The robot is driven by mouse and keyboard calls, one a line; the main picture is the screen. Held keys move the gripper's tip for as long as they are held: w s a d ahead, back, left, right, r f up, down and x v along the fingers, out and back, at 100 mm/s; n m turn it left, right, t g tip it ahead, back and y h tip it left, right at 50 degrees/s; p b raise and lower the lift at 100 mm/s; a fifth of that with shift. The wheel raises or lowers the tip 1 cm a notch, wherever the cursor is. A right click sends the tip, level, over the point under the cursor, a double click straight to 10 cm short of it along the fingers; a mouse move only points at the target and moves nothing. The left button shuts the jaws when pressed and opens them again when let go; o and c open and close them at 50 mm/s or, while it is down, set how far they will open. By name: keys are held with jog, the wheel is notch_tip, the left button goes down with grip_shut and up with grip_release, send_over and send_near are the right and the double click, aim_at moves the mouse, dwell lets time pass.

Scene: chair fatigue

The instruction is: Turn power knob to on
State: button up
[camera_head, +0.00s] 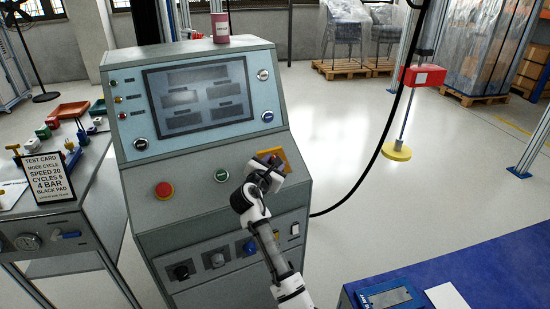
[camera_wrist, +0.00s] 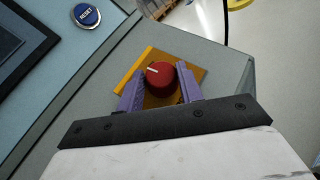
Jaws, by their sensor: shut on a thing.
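The power knob (camera_wrist: 161,76) is a round red knob with a white pointer mark. It sits on a yellow-orange square plate (camera_wrist: 190,50) on the sloped grey panel. In the wrist view the mark points to the left of the picture. My gripper (camera_wrist: 160,84) has one purple finger on each side of the knob and is shut on it. In the head view my gripper (camera_head: 268,168) is at the plate (camera_head: 277,153) on the right of the console (camera_head: 150,219) and largely hides the knob. Any on or off lettering cannot be made out.
A red push button (camera_head: 163,189) is on the same panel, left of my gripper. A screen (camera_head: 200,95) and a blue reset button (camera_wrist: 87,16) are above. A black cable (camera_head: 392,125) hangs to the right.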

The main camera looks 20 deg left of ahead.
jog(key=m+h+p, duration=0.1)
jog(key=m+g+h+p, duration=0.1)
jog(key=r+m+g+h+p, duration=0.1)
jog(key=m, duration=0.1)
jog(key=shift+w+a+h+p, duration=0.1)
jog(key=shift+a+h+p, duration=0.2)
jog(key=shift+p, duration=0.1)
jog(key=m+g+h+p, duration=0.1)
jog(key=m+h+p, duration=0.1)
jog(key=shift+f+m+g, duration=0.15)
jog(key=shift+m+g, duration=0.15)
jog(key=shift+g, duration=0.1)
jog(key=shift+w+m+g+p, duration=0.1)
jog(key=shift+m+g+p, duration=0.25)
jog(key=shift+m+g, duration=0.05)
jog(key=shift+f+h, duration=0.15)
jog(key=shift+h, duration=0.15)
jog(key=o, duration=1)
jog(key=b+v, duration=0.3)
jog(key=v, duration=1)
jog(key=shift+s+a+r, duration=0.15)
jog(key=shift+s+r, duration=0.15)
